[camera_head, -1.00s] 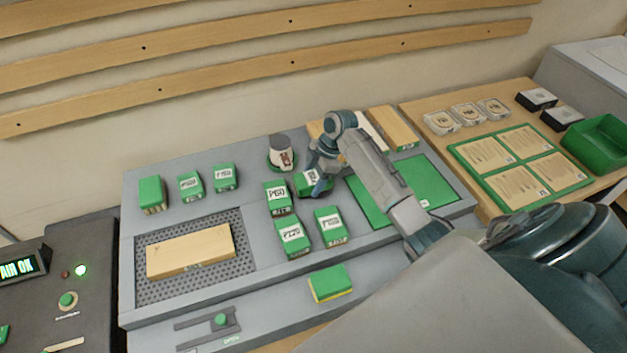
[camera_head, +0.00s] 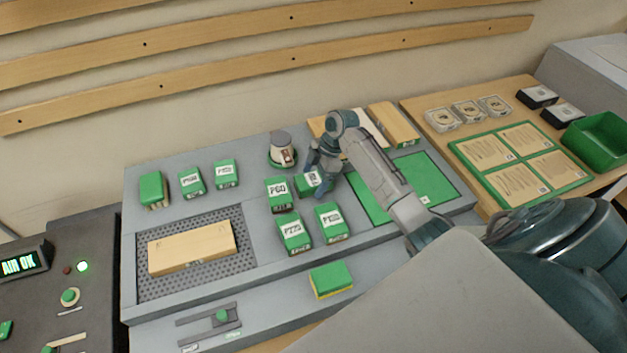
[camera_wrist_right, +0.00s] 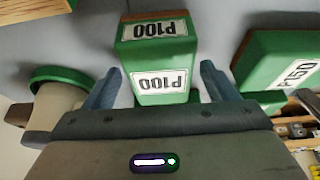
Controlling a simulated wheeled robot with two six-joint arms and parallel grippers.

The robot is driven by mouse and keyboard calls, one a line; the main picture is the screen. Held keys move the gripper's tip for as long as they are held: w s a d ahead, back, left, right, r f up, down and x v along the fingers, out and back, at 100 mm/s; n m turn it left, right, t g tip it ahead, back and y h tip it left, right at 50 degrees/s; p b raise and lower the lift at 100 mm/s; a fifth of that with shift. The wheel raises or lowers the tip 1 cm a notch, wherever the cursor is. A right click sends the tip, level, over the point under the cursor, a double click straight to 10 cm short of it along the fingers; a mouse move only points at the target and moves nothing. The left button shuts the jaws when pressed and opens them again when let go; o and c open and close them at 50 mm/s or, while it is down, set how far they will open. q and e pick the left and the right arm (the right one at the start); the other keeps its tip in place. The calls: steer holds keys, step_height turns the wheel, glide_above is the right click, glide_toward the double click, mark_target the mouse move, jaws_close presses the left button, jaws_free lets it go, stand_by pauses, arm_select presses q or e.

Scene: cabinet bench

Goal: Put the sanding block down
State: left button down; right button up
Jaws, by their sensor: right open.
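A green sanding block marked P100 (camera_wrist_right: 160,52) rests on the grey bench, beside other green blocks; in the head view it (camera_head: 305,184) is partly hidden by my right gripper (camera_head: 322,184). In the right wrist view the open fingers of my right gripper (camera_wrist_right: 160,88) stand on either side of the block's near end, with a gap visible at each finger. My left gripper is not in view.
Close by stand a block marked P60 (camera_head: 279,194), a white-and-green round tool (camera_head: 282,151) and a green mat (camera_head: 430,178). A wooden board (camera_head: 190,248) lies on a perforated plate. A green bin (camera_head: 597,143) is at far right.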

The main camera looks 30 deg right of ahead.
steer(key=b+v, duration=0.3)
steer(key=v, duration=0.6)
steer(key=shift+d+r, duration=0.2)
steer(key=shift+d, duration=0.05)
steer(key=shift+s+d+r+b, duration=0.1)
steer(key=shift+d+r+b, duration=0.15)
steer(key=shift+r, duration=0.45)
